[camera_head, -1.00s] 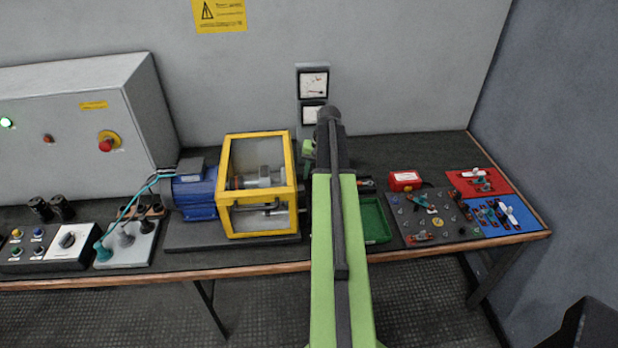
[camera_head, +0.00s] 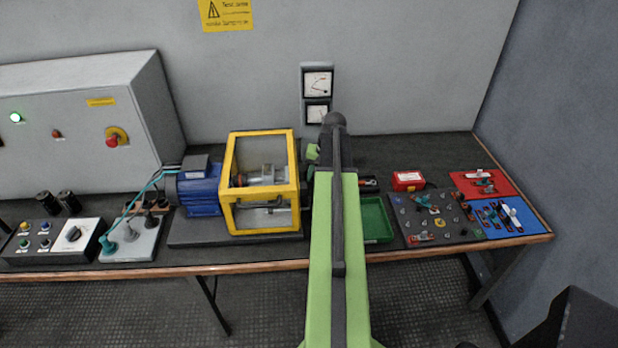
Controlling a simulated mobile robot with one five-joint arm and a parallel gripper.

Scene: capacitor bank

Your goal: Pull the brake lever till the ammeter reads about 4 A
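Two small meters are mounted one above the other on the back wall: an upper meter (camera_head: 318,84) and a lower meter (camera_head: 317,113). I cannot tell which is the ammeter, and their scales are too small to read. A blue motor (camera_head: 199,190) joins a yellow-framed guard (camera_head: 229,196) with shafts inside. I cannot make out the brake lever; my green arm covers the area just right of the guard. Small green parts, probably of my gripper (camera_head: 312,153), show beside the dark arm joint, right of the guard. The fingertips and anything between them are hidden.
A grey cabinet (camera_head: 80,135) stands at the left, with a control box (camera_head: 50,240) and plug board (camera_head: 132,240) before it. Right of my arm are a green tray (camera_head: 378,220), a red box (camera_head: 408,180), a tool board (camera_head: 436,216) and red and blue mats.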

